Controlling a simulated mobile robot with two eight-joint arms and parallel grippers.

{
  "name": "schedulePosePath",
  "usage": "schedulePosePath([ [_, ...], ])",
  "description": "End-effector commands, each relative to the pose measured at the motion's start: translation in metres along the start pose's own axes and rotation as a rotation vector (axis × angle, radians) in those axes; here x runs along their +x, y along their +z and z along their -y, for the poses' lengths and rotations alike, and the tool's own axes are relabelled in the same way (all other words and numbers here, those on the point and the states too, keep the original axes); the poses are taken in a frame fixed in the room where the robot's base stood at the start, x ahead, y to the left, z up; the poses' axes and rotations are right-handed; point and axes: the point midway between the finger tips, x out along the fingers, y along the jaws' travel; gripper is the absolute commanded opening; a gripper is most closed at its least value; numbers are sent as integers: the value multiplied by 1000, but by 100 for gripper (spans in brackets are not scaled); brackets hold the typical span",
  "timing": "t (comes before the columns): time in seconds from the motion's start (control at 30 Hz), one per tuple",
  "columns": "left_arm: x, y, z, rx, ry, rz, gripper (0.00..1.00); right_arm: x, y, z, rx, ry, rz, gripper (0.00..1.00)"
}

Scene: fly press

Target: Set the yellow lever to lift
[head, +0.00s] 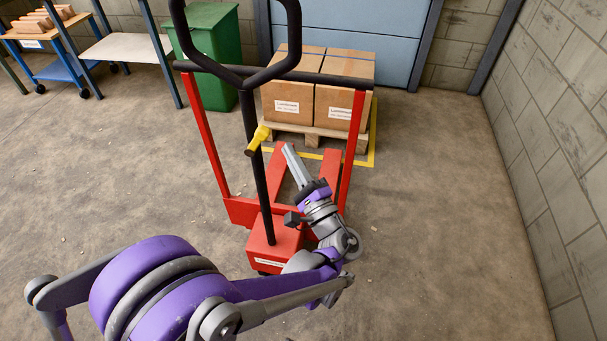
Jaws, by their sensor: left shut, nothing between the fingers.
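The yellow lever (258,139) sits on the black shaft of the red pallet truck's handle (252,110). The gap in depth is hard to judge. The red pallet truck (272,240) stands in the middle, its forks towards the boxes. My right gripper is out of view.
Cardboard boxes (343,95) stand on a wooden pallet (311,134) inside a yellow floor marking (371,150). A green bin (211,50) and shelf (128,46) are at the back left. A block wall (556,130) bounds the right. Floor on both sides is clear.

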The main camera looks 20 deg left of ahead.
Motion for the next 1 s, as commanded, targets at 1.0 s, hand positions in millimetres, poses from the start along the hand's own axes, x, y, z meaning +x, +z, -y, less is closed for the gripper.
schedulePosePath([
  [1.0,25,28,4,-40,38,0,0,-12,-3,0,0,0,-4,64],
])
